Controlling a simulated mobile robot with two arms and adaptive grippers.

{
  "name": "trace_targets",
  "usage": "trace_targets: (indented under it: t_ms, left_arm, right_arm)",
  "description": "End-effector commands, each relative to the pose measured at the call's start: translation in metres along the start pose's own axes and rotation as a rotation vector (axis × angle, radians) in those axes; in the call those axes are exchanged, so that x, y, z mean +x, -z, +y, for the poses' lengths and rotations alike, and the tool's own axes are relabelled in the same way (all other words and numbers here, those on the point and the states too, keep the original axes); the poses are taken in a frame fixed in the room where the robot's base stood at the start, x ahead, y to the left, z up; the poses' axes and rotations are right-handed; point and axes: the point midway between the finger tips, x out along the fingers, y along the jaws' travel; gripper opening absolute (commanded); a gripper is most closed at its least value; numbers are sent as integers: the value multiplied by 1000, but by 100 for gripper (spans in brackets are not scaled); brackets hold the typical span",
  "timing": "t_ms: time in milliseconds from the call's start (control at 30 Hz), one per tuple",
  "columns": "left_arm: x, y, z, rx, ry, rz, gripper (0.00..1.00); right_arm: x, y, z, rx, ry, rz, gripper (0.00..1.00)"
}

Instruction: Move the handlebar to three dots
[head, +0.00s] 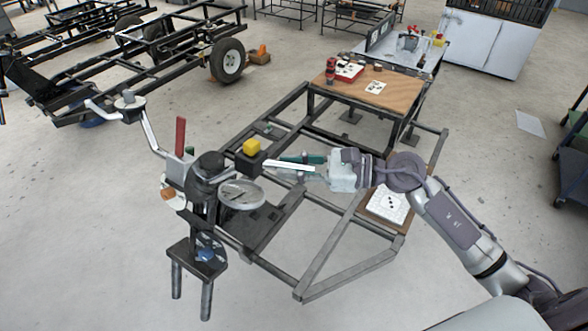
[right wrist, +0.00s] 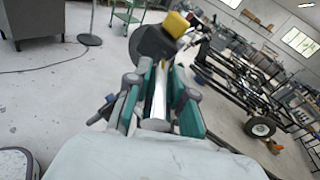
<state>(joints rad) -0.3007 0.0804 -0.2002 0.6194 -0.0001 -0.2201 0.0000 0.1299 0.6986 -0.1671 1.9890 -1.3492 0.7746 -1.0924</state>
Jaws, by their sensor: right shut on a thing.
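The handlebar (head: 288,165) shows as a pale silver bar between a black block with a yellow top (head: 251,147) and my right gripper (head: 300,164). My right gripper is shut on it. In the right wrist view the bar (right wrist: 157,103) lies lengthwise between the green finger pads (right wrist: 159,100), pointing at a dark round part and the yellow piece. I cannot tell whether it is joined to the block. A white card with black dots, apparently three (head: 388,204), lies on a wooden panel to the right, below my right forearm. My left gripper is not in view.
A black stand (head: 198,262) with a round grey plate (head: 241,194) and a red-handled lever (head: 180,137) stands to the left. A dark metal frame (head: 325,262) surrounds the area. A wooden table (head: 410,92) holds another dotted card (head: 376,88). The left foreground floor is clear.

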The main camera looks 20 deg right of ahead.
Motion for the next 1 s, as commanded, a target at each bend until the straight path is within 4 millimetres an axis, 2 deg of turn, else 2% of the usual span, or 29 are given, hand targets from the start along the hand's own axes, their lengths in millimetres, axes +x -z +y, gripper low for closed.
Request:
trace_targets:
  t_ms: [33, 300, 333, 467, 767, 867, 1000]
  left_arm:
    - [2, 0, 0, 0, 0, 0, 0]
    - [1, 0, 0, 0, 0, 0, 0]
    - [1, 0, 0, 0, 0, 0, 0]
    - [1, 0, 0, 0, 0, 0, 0]
    - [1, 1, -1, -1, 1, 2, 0]
    - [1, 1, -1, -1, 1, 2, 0]
    - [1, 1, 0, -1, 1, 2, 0]
  right_arm:
    - [0, -8, 0, -25, 5, -8, 0]
    - [0, -8, 0, -25, 7, -5, 0]
    - [0, -8, 0, -25, 7, -5, 27]
    - [0, -6, 0, -23, 6, -1, 48]
    - [-1, -3, 1, -21, 3, 4, 48]
    - [-8, -2, 1, -20, 4, 7, 48]
    - [-31, -1, 1, -20, 4, 9, 48]
